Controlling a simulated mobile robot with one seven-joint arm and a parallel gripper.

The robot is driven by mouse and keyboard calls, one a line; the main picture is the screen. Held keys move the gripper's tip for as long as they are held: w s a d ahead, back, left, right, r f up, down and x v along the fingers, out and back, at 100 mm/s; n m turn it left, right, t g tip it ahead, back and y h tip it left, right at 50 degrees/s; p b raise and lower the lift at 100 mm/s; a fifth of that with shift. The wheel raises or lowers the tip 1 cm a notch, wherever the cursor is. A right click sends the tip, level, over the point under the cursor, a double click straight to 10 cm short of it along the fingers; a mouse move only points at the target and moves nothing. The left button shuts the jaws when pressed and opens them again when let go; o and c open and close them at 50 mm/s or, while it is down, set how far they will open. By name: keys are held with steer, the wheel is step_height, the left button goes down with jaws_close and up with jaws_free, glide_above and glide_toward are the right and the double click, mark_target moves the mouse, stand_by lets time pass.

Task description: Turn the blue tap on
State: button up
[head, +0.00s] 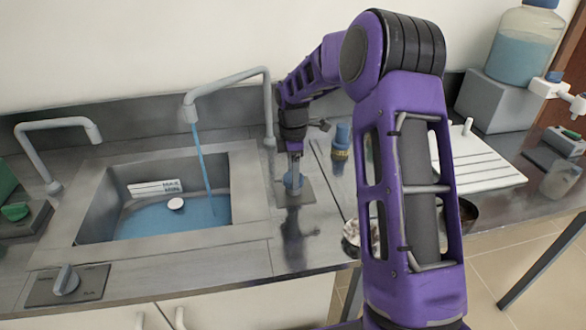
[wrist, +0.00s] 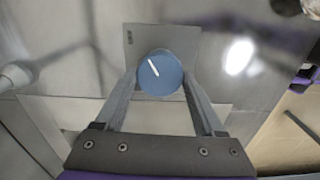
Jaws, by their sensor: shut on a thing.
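The blue tap (wrist: 161,74) is a round blue knob with a white pointer line on a grey plate. The line slants from upper left to lower right in the wrist view. In the head view the blue tap (head: 292,182) sits on the counter right of the sink. My gripper (head: 294,168) reaches down onto it from above. In the wrist view my gripper (wrist: 160,82) is shut on the knob, one finger on each side. Blue water runs from the right-hand spout (head: 188,112) into the sink (head: 255,178).
A grey knob (head: 66,281) is on a plate at front left, and a second spout (head: 58,124) stands at the left. A blue-topped item (head: 342,137) stands close right of my gripper. A ribbed white board (head: 480,165) lies farther right.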

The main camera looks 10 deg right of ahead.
steer(key=shift+n, duration=0.4)
steer(key=o, duration=1.4)
steer(key=shift+c, duration=0.2)
step_height(320, 180, up, 18)
steer(key=p, duration=0.2)
steer(key=shift+f, duration=0.2)
